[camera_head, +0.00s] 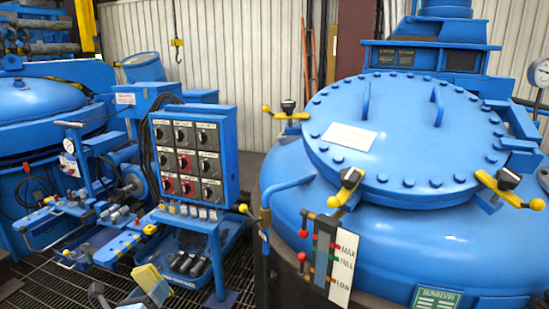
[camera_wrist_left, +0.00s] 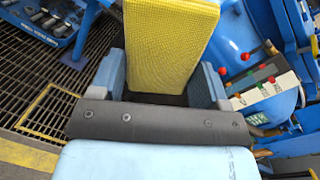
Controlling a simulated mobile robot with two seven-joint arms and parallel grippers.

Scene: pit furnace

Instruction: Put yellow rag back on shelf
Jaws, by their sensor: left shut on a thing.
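The yellow rag (camera_head: 146,278) is at the bottom left of the head view. It fills the top middle of the left wrist view (camera_wrist_left: 168,40) as a textured yellow block. My left gripper (camera_wrist_left: 160,88) is shut on the rag, with a blue-grey finger on each side of it. In the head view the rag is in front of a blue tool shelf (camera_head: 215,226), with a lower tray (camera_head: 222,250) holding several dark tools. The rag looks apart from the shelf, but its height is hard to tell. My right gripper is not in view.
A blue control panel (camera_head: 205,118) with several knobs stands above the shelf. A large blue furnace vessel (camera_head: 285,205) with a level gauge (camera_head: 343,262) and yellow-handled clamps fills the right. Metal grating (camera_head: 40,285) covers the floor at left.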

